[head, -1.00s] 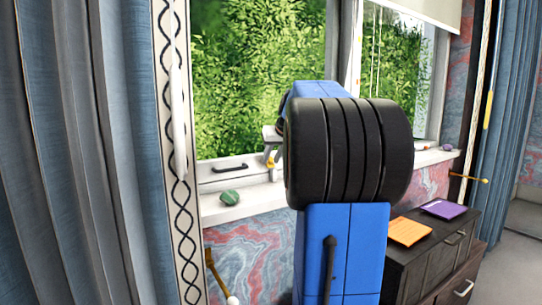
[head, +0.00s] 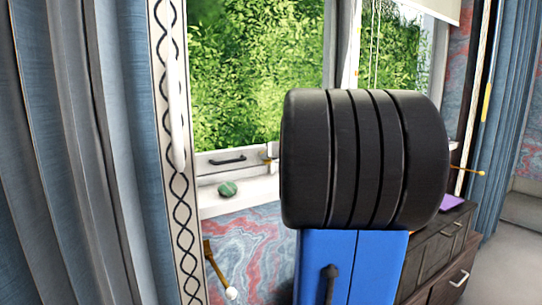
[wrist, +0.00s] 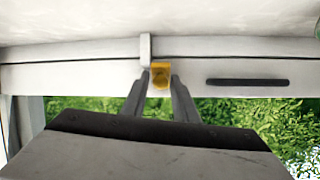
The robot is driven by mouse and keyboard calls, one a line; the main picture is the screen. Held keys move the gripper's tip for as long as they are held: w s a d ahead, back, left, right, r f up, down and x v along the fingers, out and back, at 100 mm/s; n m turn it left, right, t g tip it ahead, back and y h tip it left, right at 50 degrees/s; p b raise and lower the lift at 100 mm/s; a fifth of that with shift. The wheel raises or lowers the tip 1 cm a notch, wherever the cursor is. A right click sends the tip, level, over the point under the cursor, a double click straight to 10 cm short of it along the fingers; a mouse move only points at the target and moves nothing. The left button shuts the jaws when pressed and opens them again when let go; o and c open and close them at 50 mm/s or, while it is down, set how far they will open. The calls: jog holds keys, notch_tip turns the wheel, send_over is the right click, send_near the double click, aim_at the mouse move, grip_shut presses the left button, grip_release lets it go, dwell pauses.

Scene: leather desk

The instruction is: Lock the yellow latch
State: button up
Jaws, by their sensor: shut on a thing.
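The yellow latch (wrist: 160,76) sits on the white window frame, beside a small white upright block (wrist: 146,50), in the wrist view. My gripper (wrist: 160,82) has its two grey fingers on either side of the latch, shut on it. In the head view only a small yellowish bit of the latch (head: 267,160) shows at the left edge of my black arm joint. My gripper is hidden there behind my arm.
A dark handle (head: 228,160) is on the lower window frame, left of the latch in the head view. A green stone (head: 228,189) lies on the white sill (head: 252,192). A dark drawer cabinet (head: 440,250) stands at right, and blue curtains (head: 75,150) hang at left.

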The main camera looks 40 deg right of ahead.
jog(key=shift+f+t, duration=0.4)
jog(key=shift+t, duration=0.2)
dwell(0.4)
jog(key=o, duration=0.8)
jog(key=shift+w, duration=0.1)
jog(key=v, duration=1.7)
jog(key=shift+s+a+f, duration=0.15)
jog(key=shift+s+a, duration=0.05)
jog(key=shift+a, duration=0.15)
